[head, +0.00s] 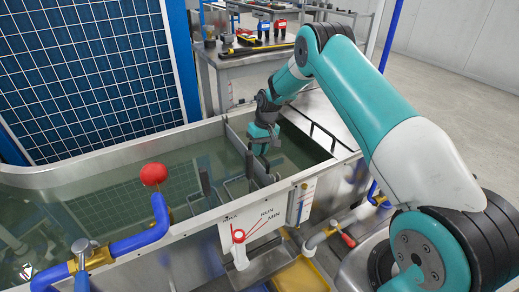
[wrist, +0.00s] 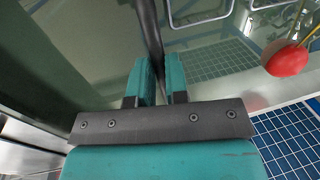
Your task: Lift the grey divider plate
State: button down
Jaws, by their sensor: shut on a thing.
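The grey divider plate (head: 236,139) stands in the water-filled tank in the head view, mostly seen as a thin edge beside my gripper. My gripper (head: 261,150) is low over the tank, close to the water. In the wrist view the plate shows as a narrow dark upright strip (wrist: 149,28) running between the two teal fingers of my gripper (wrist: 157,82). The fingers are shut on it, one on each side. The plate's lower part is hidden by water and by my gripper; I cannot tell how high it sits.
The steel tank (head: 120,243) has several dark upright posts near its front wall. A red ball (head: 153,174) stands above a blue pipe (head: 130,244). A white level sign (head: 250,230) hangs on the front. A workbench (head: 240,66) with tools stands behind; a blue gridded panel (head: 90,75) is at left.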

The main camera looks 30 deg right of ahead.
notch_tip(320, 180, up, 15)
jog(key=p, duration=0.8)
jog(key=shift+w+r, duration=0.15)
jog(key=c, duration=1.2)
grip_release()
jog(key=shift+r, duration=0.1)
jog(key=shift+o, duration=0.4)
jog(key=d+r, duration=0.3)
jog(key=r, duration=1.3)
jog(key=shift+d+r, duration=0.2)
jog(key=shift+r, duration=0.2)
